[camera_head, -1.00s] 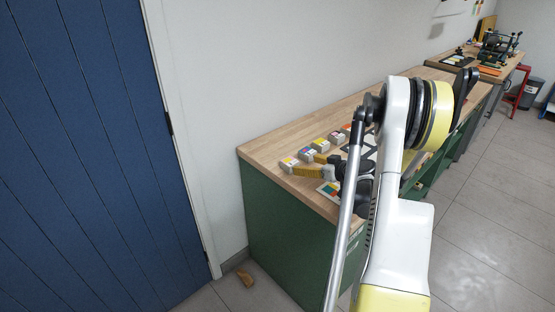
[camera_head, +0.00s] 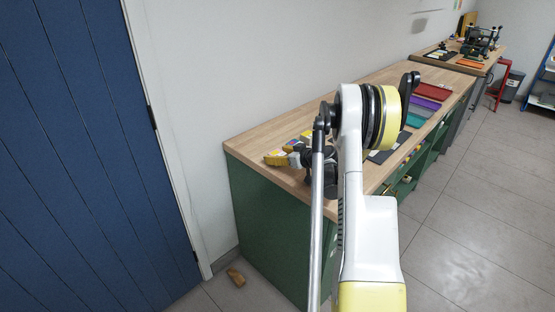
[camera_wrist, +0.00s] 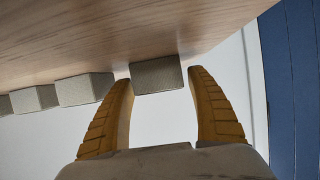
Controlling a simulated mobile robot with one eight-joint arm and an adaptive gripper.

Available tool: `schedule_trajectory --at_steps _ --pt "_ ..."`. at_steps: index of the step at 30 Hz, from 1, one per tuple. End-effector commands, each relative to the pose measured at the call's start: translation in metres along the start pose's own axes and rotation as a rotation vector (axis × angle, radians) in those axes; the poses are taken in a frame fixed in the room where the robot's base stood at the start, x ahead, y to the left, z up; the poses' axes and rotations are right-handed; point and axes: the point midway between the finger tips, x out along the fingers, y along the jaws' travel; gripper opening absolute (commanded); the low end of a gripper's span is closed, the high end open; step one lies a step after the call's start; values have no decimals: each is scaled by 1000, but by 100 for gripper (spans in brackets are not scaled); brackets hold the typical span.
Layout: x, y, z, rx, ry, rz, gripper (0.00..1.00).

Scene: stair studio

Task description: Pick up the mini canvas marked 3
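My gripper (camera_head: 271,159) is low over the left end of the workbench in the head view. In the wrist view its two yellow fingers (camera_wrist: 161,78) are open, one on each side of a small grey block-like mini canvas (camera_wrist: 157,76). Slim gaps show between it and the fingers. It is the end one of a row; another mini canvas (camera_wrist: 85,89) stands to its left, with more beyond. Their numbers do not show, so I cannot tell which is marked 3. In the head view my gripper hides most of the row; coloured tops (camera_head: 306,134) show behind it.
The wooden workbench (camera_head: 262,134) has a green cabinet below and stands against a white wall. Coloured sheets (camera_head: 425,103) lie farther along it. A blue door (camera_head: 75,130) is at the left. A brown wedge (camera_head: 236,277) lies on the floor.

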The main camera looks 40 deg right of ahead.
Motion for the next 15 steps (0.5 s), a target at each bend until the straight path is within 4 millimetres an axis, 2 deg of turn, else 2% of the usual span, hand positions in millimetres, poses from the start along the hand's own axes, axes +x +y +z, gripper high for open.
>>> schedule_trajectory --at_steps 1,3,4,15 --pt "0 0 0 0 0 0 49" --pt "0 0 0 0 0 0 28" --pt "0 0 0 0 0 0 21" --pt "-1 0 -1 0 0 0 21"
